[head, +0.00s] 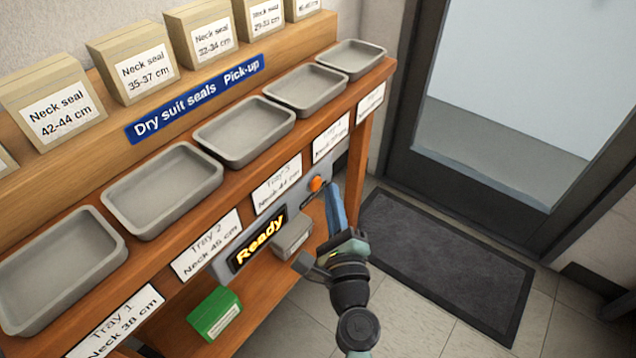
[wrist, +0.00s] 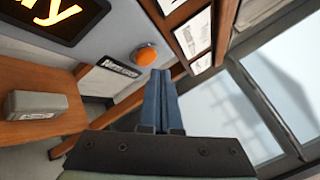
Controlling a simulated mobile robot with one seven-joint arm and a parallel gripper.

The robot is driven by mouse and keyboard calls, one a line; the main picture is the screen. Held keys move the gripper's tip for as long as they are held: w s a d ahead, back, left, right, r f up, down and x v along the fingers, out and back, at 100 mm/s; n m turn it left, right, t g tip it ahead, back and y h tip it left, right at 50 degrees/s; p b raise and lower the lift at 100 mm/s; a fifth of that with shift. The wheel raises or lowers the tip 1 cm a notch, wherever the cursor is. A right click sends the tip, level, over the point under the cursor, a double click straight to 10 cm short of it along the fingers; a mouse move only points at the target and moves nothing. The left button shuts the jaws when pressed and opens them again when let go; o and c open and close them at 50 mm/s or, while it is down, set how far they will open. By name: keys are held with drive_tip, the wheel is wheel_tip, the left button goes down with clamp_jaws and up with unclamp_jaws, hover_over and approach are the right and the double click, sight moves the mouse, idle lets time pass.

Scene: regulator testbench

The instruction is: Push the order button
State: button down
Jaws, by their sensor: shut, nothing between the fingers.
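The order button is an orange dome (head: 316,184) on a grey panel (head: 226,266) on the front of the wooden bench. It also shows in the wrist view (wrist: 147,56), just above and left of my fingertips. My gripper (head: 333,188) is shut and empty, with its blue fingers together. In the wrist view the fingers (wrist: 162,74) point toward the panel, their tips slightly below and right of the button. I see no clear contact between tips and button. A label (wrist: 113,68) sits beside the button.
A display reading "Ready" (head: 257,243) is left of the button. A grey box (head: 291,237) and a green box (head: 214,313) are on the lower shelf. Several grey trays (head: 162,190) line the bench top. A dark floor mat (head: 450,262) lies by the door.

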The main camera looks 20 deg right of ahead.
idle(0.4)
drive_tip(key=shift+w+a, duration=0.25)
drive_tip(key=shift+w, duration=0.1)
drive_tip(key=shift+w+a, duration=0.35)
idle(1.0)
drive_tip(key=shift+s, duration=0.1)
drive_tip(key=shift+s+d, duration=0.55)
drive_tip(key=shift+s, duration=0.05)
drive_tip(key=shift+s+d+b, duration=0.15)
drive_tip(key=shift+s+d, duration=0.65)
drive_tip(key=shift+s, duration=0.2)
drive_tip(key=shift+s+d+b, duration=0.15)
drive_tip(key=shift+s+d, duration=0.6)
drive_tip(key=shift+s, duration=0.25)
